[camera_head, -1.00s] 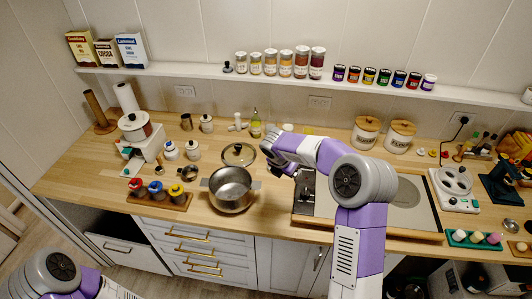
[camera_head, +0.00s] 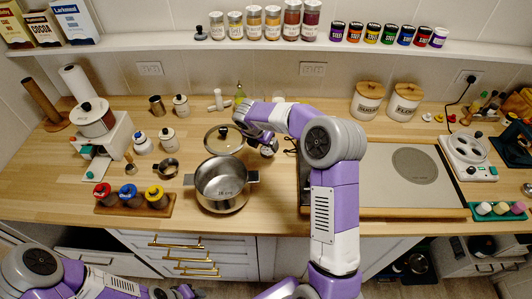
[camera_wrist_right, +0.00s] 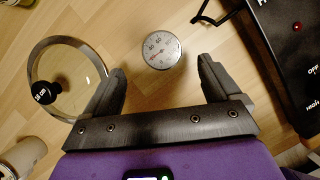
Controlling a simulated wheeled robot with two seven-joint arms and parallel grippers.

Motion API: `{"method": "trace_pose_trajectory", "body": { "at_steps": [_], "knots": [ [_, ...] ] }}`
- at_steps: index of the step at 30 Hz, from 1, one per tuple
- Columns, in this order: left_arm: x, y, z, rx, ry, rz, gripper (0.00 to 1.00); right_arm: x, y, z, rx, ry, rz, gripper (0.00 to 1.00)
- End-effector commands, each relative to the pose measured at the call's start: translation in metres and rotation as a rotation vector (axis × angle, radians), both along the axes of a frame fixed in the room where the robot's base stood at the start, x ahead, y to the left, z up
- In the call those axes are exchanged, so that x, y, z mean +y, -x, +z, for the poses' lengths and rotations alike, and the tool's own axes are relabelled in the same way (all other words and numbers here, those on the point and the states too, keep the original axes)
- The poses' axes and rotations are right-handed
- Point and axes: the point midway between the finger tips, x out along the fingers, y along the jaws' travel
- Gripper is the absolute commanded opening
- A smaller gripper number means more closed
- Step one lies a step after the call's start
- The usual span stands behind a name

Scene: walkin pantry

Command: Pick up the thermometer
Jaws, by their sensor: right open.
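The thermometer has a round white dial with a metal rim and shows in the right wrist view (camera_wrist_right: 161,50). It rests on the wooden counter, just beyond and between the fingertips of my right gripper (camera_wrist_right: 160,78). That gripper is open and empty, its two dark fingers apart. In the head view my right gripper (camera_head: 256,138) is low over the counter behind the pot, and a small round dial (camera_head: 268,148) shows beside it, partly hidden. My left gripper (camera_head: 182,291) is at the bottom edge, away from the counter top; its jaws are unclear.
A steel pot (camera_head: 222,187) stands in front of my right gripper. A glass lid (camera_head: 224,138) lies left of it, also in the wrist view (camera_wrist_right: 84,80). The cooktop (camera_head: 385,180) is to the right. A spice-jar rack (camera_head: 134,207) is at the front left.

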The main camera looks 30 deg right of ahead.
Motion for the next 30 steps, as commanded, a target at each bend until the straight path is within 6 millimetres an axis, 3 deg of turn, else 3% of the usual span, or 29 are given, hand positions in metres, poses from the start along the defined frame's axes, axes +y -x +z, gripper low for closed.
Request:
{"method": "trace_pose_trajectory", "body": {
  "at_steps": [14, 21, 23, 30],
  "knots": [
    [0.000, 0.000, -0.009, 0.000, 0.000, 0.000, 0.43, -0.019, -0.009, -0.054, 0.000, -0.002, -0.002, 0.90],
    [0.000, 0.000, -0.009, 0.000, 0.000, 0.000, 0.43, -0.021, -0.011, -0.057, -0.001, -0.001, -0.001, 0.90],
    [0.000, 0.000, -0.009, 0.000, 0.000, 0.000, 0.43, -0.021, -0.010, -0.057, -0.001, -0.001, -0.001, 0.84],
    [0.000, 0.000, -0.009, 0.000, 0.000, 0.000, 0.43, -0.021, -0.010, -0.057, -0.001, -0.001, -0.001, 0.47]
  ]
}}
